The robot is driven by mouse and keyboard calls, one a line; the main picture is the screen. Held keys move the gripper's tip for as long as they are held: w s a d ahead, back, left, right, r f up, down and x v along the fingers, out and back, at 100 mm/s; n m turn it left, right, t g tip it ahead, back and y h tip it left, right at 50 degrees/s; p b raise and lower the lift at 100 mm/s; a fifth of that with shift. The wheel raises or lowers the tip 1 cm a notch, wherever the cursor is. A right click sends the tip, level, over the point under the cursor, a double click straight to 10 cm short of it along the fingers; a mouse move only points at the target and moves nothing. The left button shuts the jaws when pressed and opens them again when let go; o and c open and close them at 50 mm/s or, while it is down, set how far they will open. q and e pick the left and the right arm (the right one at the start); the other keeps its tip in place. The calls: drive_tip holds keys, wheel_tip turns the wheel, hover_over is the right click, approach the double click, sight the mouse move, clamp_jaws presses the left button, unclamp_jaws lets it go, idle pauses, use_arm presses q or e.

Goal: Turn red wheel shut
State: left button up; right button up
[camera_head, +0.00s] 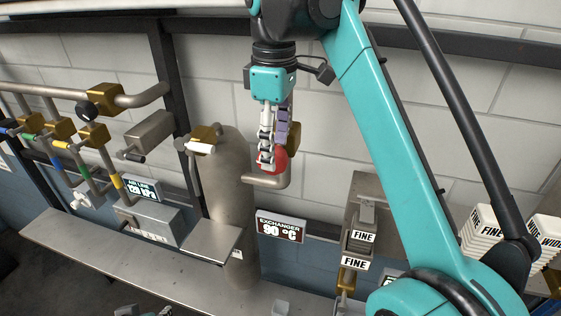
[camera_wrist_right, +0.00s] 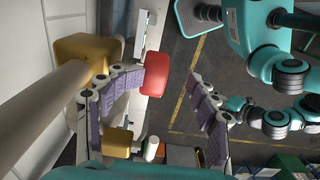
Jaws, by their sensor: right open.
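The red wheel (camera_head: 279,161) sits at the short bent pipe beside the tall metal tank in the head view, partly hidden behind my right gripper (camera_head: 273,153). In the right wrist view the red wheel (camera_wrist_right: 157,74) lies between the tips of my open right gripper (camera_wrist_right: 168,80), close to the left finger's tip and clear of the right finger. I cannot tell whether the left finger touches it. A small piece of what looks like my left gripper (camera_head: 142,311) shows at the bottom edge of the head view; its jaws cannot be made out.
The metal tank (camera_head: 228,190) and the Exchanger sign (camera_head: 281,226) are close to the wheel. Pipes with brass valves (camera_head: 104,98) line the wall at left. A steel ledge (camera_head: 110,262) runs below. Boxes marked Fine (camera_head: 482,228) stand at right.

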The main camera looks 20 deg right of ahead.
drive_tip(key=shift+w+f, duration=0.8)
drive_tip(key=shift+f, duration=0.15)
drive_tip(key=shift+s+a, duration=0.2)
drive_tip(key=shift+s, duration=0.2)
drive_tip(key=shift+o, duration=0.5)
drive_tip(key=shift+w, duration=0.1)
drive_tip(key=shift+f, duration=0.1)
drive_tip(key=c, duration=0.5)
drive_tip(key=o, duration=0.4)
